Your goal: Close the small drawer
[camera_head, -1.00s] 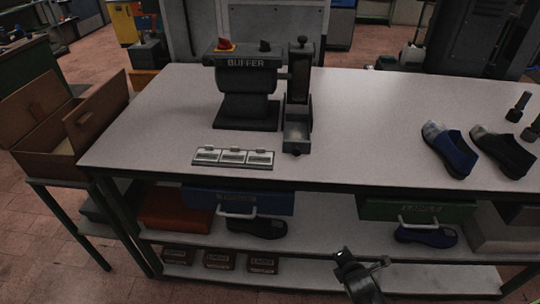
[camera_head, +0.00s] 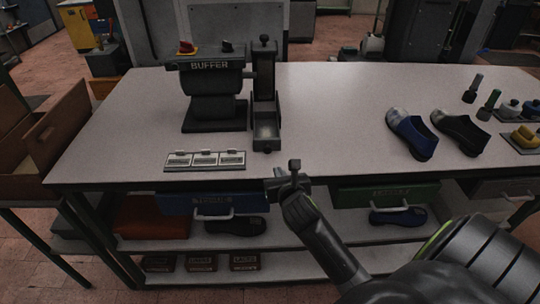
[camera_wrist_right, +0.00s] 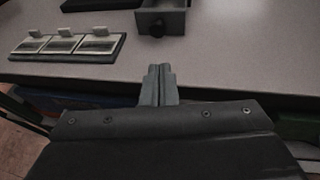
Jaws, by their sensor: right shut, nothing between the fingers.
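A small grey metal drawer (camera_head: 266,131) with a dark round knob sticks out toward me at the foot of the narrow upright unit beside the black buffer machine (camera_head: 213,95). It stands open on the table top, and its inside shows. In the right wrist view the small drawer (camera_wrist_right: 166,17) is at the top middle, its knob facing my fingers. My right gripper (camera_head: 287,172) is shut and empty at the table's front edge, a little in front of the drawer and apart from it. Its closed fingertips show in the right wrist view (camera_wrist_right: 159,70). My left gripper is not in view.
A plate with three labelled holders (camera_head: 205,160) lies left of the drawer. Shoes (camera_head: 411,134) stand at the right. Below the table top are a blue drawer (camera_head: 180,204) and a green drawer (camera_head: 350,196) with handles. The table right of the small drawer is clear.

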